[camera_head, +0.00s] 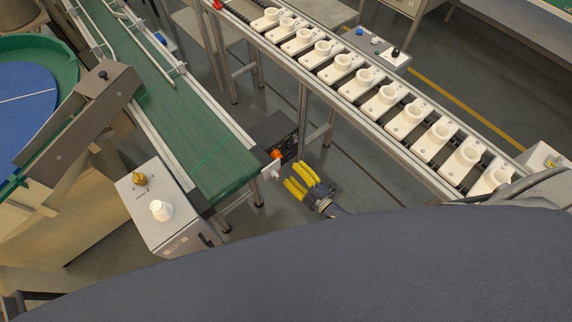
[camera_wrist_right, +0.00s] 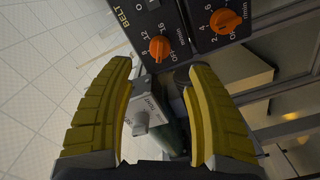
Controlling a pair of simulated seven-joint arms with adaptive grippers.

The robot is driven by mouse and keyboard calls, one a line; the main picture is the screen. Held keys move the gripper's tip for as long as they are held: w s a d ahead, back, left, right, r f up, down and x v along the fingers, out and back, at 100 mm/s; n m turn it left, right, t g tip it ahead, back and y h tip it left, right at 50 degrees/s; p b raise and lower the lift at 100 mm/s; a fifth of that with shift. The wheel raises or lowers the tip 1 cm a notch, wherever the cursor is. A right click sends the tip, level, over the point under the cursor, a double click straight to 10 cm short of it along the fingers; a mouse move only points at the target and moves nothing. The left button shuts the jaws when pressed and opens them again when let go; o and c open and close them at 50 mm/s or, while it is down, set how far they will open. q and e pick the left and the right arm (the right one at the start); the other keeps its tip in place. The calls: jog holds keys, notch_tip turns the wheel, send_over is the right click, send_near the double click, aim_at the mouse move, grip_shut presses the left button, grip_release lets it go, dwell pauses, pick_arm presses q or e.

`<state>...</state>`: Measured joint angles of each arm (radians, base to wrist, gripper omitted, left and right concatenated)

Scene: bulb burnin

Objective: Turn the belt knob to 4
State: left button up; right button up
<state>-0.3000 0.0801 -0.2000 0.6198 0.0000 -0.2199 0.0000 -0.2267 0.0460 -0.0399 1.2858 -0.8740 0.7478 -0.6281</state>
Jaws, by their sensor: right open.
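The belt knob (camera_wrist_right: 160,48) is orange, on a dark panel under the word BELT, with 8, 12 and 16 legible around it in the right wrist view. The setting its pointer marks is too small to tell. My right gripper (camera_wrist_right: 158,75) is open, its yellow fingers on either side below the knob, with nothing between the tips. In the head view the right gripper (camera_head: 297,176) is beside the dark control box (camera_head: 272,130) at the end of the green belt (camera_head: 205,150). An orange knob (camera_head: 276,154) shows on the box. My left gripper is not in view.
A second orange knob (camera_wrist_right: 225,20) with its own scale is on the panel to the right. A grey box (camera_head: 160,215) with a brass part and a white part stands left of the belt's end. A rail of white holders (camera_head: 350,85) runs along the right.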

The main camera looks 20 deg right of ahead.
jog(key=shift+v, duration=1.45)
